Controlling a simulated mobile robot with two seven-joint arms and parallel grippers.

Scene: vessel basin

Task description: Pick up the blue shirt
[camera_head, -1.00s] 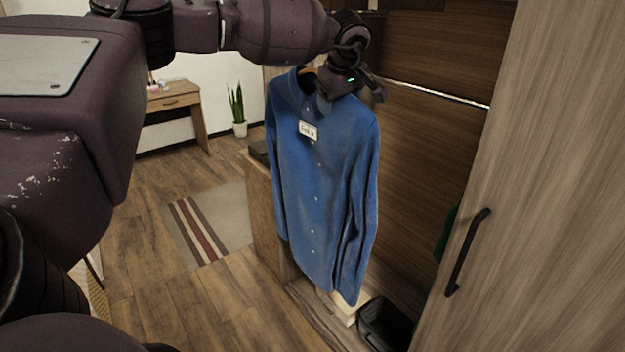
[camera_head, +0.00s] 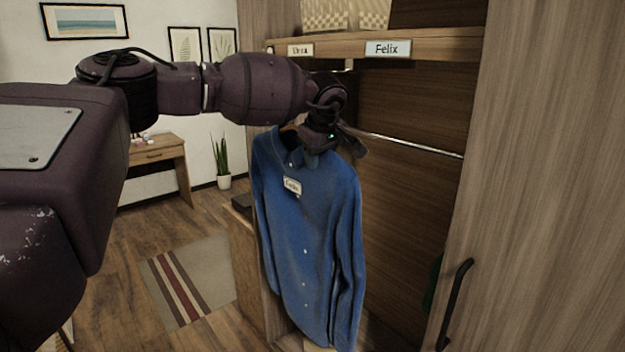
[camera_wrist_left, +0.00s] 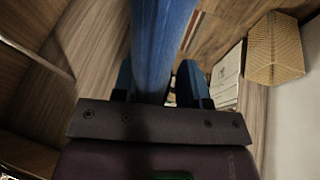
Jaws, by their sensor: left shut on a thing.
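The blue shirt (camera_head: 310,240) hangs upright from a hanger in front of the open wardrobe in the head view. It has a small white name tag on its chest; its lettering is too small to read surely. My left gripper (camera_head: 322,145) is at the shirt's collar and shut on it or its hanger; the fingertips are partly hidden. In the left wrist view, blue cloth (camera_wrist_left: 160,45) runs up from the gripper. My right gripper is not in view.
A metal rail (camera_head: 410,145) crosses the wardrobe behind the gripper. A shelf (camera_head: 430,48) with name labels, one reading Felix, is above. A wardrobe door (camera_head: 545,200) with a black handle stands at the right. Open floor with a striped rug (camera_head: 190,280) lies left.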

